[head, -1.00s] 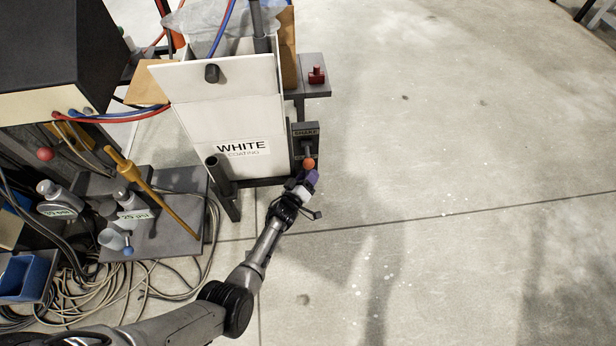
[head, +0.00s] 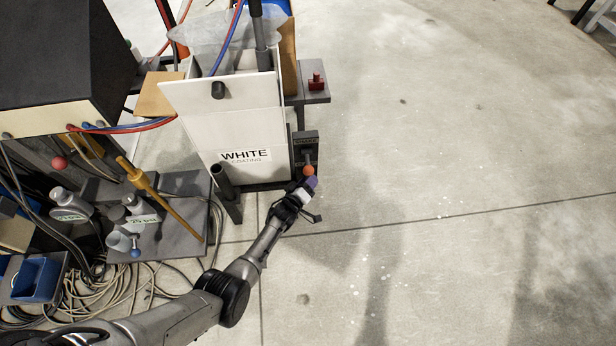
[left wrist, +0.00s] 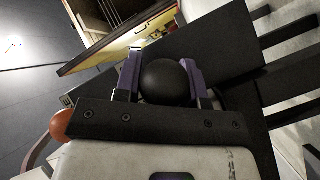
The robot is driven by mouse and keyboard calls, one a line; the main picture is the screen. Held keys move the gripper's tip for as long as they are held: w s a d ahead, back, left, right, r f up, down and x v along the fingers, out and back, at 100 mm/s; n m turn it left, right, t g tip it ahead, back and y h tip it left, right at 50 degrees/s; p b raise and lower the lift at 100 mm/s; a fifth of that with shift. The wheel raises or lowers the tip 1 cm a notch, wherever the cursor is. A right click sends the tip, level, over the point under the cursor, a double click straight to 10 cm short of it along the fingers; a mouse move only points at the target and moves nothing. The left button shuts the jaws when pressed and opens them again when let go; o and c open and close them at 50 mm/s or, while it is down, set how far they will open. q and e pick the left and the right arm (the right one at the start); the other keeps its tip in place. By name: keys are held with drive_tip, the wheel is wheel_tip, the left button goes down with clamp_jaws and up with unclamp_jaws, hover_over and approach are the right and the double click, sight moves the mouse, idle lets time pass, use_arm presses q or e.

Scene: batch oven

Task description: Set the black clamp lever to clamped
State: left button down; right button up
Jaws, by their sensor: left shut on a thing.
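The black clamp lever shows as a round black knob (left wrist: 166,82) in the left wrist view. My left gripper (left wrist: 165,78) has its purple fingers on both sides of this knob and is shut on it. In the head view my left gripper (head: 309,184) is at the lower front right of the white box, just below an orange ball (head: 309,170). The black knob is hidden there, and I cannot tell the lever's angle. The orange ball also shows in the left wrist view (left wrist: 62,124), beside the gripper. My right gripper is not in view.
The white coating box (head: 235,125) stands behind the gripper, with a dark labelled plate (head: 306,141) on its right side. A red knob (head: 316,82) sits on a grey shelf behind. Gauges, a yellow rod (head: 165,200) and coiled hoses crowd the left. The floor on the right is clear.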

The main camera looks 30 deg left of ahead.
use_arm(q)
drive_tip(key=r+n+g+p, duration=0.1)
drive_tip(key=g+p, duration=0.1)
drive_tip(key=p, duration=0.3)
drive_tip(key=shift+r, duration=0.3)
drive_tip(key=shift+r+n+g+h+p, duration=0.1)
drive_tip(key=shift+n+g+h+p, duration=0.2)
drive_tip(key=shift+n+g+p, duration=0.55)
drive_tip(key=shift+p, duration=0.3)
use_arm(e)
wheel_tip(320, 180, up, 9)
use_arm(q)
drive_tip(key=shift+g, duration=0.25)
drive_tip(key=shift+s, duration=0.1)
drive_tip(key=c, duration=1)
unclamp_jaws()
